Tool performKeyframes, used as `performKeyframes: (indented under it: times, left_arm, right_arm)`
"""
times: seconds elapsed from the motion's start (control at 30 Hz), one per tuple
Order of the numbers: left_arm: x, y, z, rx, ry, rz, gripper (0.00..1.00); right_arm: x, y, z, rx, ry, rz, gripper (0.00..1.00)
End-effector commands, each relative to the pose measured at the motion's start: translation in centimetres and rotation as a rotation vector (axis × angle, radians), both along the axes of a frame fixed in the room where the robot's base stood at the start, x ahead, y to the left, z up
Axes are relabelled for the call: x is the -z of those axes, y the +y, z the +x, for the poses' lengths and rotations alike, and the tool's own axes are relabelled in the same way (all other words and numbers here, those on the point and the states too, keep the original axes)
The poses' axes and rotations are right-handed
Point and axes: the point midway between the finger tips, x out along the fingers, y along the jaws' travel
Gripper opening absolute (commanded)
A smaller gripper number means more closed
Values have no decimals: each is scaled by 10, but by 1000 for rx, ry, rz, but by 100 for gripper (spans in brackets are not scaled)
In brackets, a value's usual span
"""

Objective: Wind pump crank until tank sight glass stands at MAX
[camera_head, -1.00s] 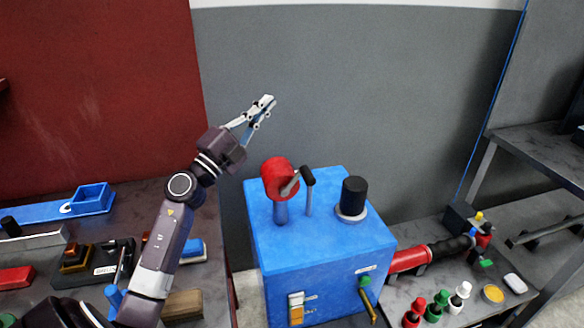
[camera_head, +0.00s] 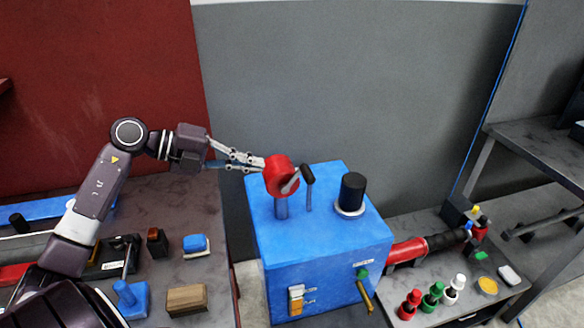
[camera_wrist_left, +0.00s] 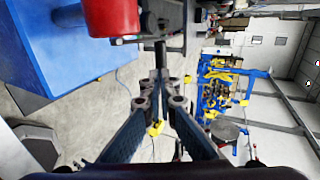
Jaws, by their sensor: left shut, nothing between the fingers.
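The pump crank is a red drum (camera_head: 280,178) with a grey arm and a black handle (camera_head: 307,174), on a short post atop the blue tank box (camera_head: 325,245). The sight glass (camera_head: 296,299), a small upright strip with white above and orange below, is on the box's front; its marks are too small to read. My left gripper (camera_head: 262,163) is shut and empty, its tips beside the left side of the drum; I cannot tell whether they touch. In the left wrist view, the gripper tips (camera_wrist_left: 160,76) are together and the drum (camera_wrist_left: 110,16) shows at the top.
A black cylinder (camera_head: 352,193) stands on the box's top, right of the crank. A green-tipped part and a brass lever (camera_head: 364,294) are on its front. A red pipe (camera_head: 408,251) leads right. Several bottles (camera_head: 433,297) stand on the right bench. The left table (camera_head: 185,235) holds blocks.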

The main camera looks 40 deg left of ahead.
Motion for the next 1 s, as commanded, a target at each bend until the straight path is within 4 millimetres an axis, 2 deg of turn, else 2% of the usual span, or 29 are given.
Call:
performKeyframes:
  times: [0.03, 0.3, 0.5, 0.7, 1.0]
  left_arm:
    - [0, -6, 7, 1, -1, -3, 0]
    - [20, -37, 42, 1, -3, -5, 0]
    - [33, -54, 63, -1, -1, -5, 0]
    - [41, -60, 71, 0, -2, -1, 0]
    - [42, -61, 71, -1, -1, 0, 0]
  right_arm:
    - [-7, 0, 0, 0, 0, 0, 40]
    - [-27, -1, 0, 0, 1, -1, 40]
    - [-41, -1, 0, 0, 1, -1, 40]
    - [-44, -1, 0, 0, 1, -1, 40]
    - [-43, -1, 0, 0, 1, -1, 40]
